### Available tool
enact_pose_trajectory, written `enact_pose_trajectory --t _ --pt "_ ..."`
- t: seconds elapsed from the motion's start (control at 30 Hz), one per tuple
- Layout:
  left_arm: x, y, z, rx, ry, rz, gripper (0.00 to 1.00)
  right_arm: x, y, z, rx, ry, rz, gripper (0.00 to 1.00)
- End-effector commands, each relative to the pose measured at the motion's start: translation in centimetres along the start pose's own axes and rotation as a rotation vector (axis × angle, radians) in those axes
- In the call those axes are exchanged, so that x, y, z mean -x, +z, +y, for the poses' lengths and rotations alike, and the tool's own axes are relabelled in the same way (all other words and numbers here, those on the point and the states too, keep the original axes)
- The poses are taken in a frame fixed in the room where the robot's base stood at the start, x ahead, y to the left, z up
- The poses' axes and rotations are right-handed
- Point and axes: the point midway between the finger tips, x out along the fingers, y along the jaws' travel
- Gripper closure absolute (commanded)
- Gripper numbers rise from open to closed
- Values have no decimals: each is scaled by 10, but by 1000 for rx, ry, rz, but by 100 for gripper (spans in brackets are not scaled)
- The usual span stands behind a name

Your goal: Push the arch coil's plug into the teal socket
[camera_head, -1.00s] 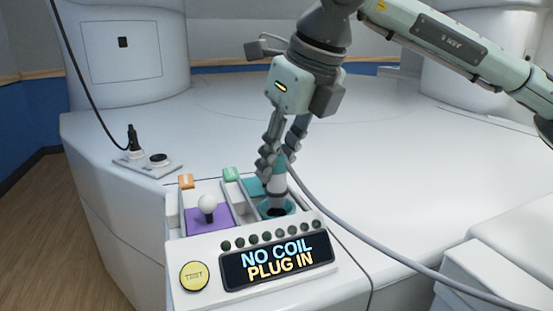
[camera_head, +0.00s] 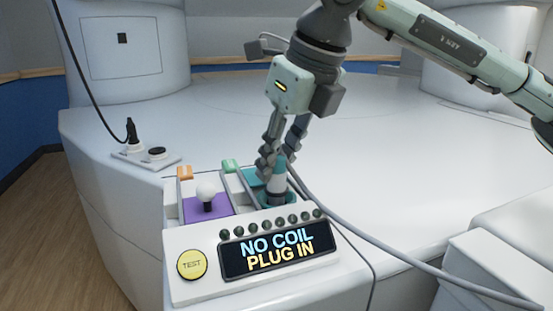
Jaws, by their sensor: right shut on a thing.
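The arch coil's plug (camera_head: 277,187) is a white and grey body with a teal top, held about upright. My right gripper (camera_head: 276,160) is shut on its upper part. The plug's dark lower end is at the teal socket (camera_head: 265,203), inside its ring; I cannot tell how deep it sits. The grey cable (camera_head: 350,234) runs from behind the plug to the lower right. The display (camera_head: 278,254) reads "NO COIL PLUG IN". My left gripper is not in view.
Left of the teal socket is a purple bay (camera_head: 222,209) with a white ball-topped knob (camera_head: 206,192). A yellow TEST button (camera_head: 192,264) is at the front left. A black plug (camera_head: 131,131) with a cable stands on a small plate. The white surface behind is clear.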

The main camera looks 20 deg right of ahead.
Motion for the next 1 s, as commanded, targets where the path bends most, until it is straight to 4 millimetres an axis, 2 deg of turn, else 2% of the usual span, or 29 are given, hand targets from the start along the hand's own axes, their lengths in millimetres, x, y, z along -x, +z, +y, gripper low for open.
enact_pose_trajectory --t 0.57,0.87,0.9,1.0 --pt "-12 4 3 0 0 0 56 -12 -5 0 0 0 0 100" --pt "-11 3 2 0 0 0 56 -11 -4 0 0 0 0 100" --pt "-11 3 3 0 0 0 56 -11 -4 0 0 0 0 76" --pt "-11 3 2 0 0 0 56 -11 -4 0 0 0 0 63"
